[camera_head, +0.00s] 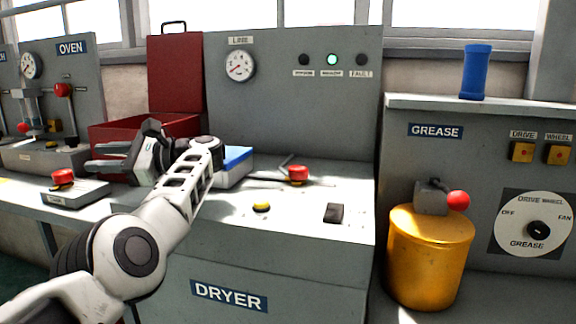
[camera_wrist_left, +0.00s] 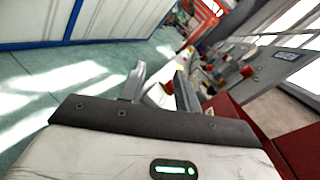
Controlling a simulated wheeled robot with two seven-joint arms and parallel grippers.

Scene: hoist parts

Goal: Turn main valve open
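No label reading "main valve" is legible. A red knob with a grey lever (camera_head: 297,174) sits on the dryer's sloped top. My left gripper (camera_head: 96,156) is open and empty, pointing left, well to the left of that knob and in front of the red box. In the left wrist view its two fingers (camera_wrist_left: 160,75) stand apart with nothing clearly between them. Another red-topped control (camera_head: 62,178) on a small grey box is below and left of the gripper. My right gripper is not in view.
The dryer panel (camera_head: 290,80) carries a gauge and a lit green lamp. A red box with raised lid (camera_head: 176,75) and a blue-topped block (camera_head: 235,165) are close to my left arm. A yellow canister (camera_head: 430,262) and the grease panel (camera_head: 480,165) stand at right.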

